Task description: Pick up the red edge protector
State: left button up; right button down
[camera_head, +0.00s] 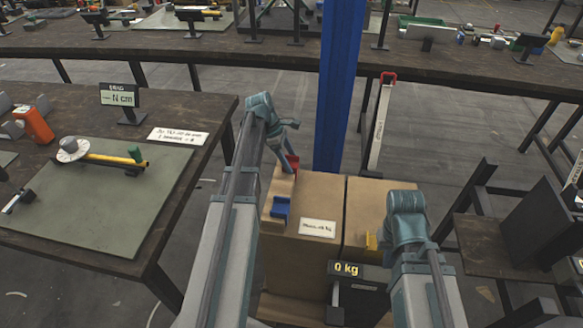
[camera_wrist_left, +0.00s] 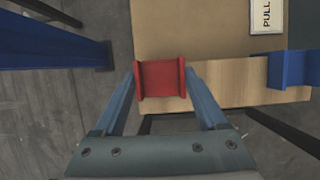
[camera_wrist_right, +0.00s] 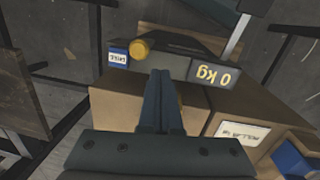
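The red edge protector (camera_head: 292,162) sits at the far left edge of the cardboard-topped box. In the left wrist view the red edge protector (camera_wrist_left: 161,78) lies over the light wooden rim, between the two fingers of my left gripper (camera_wrist_left: 161,85). The fingertips reach its two sides, with no clear gap; whether they press on it I cannot tell. My right gripper (camera_wrist_right: 165,90) has its fingers together and empty, over the right box near the scale display.
A blue edge protector (camera_head: 281,206) sits on the same box, beside a white label (camera_head: 317,228). A scale display (camera_head: 345,270) reads 0 kg. A blue post (camera_head: 340,85) stands just behind the box. A workbench (camera_head: 110,195) is at left.

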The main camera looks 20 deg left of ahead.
pick_arm(q)
jog(key=c, duration=0.8)
jog(key=shift+r, duration=0.1)
notch_tip(320, 180, up, 18)
jog(key=p, duration=1.8)
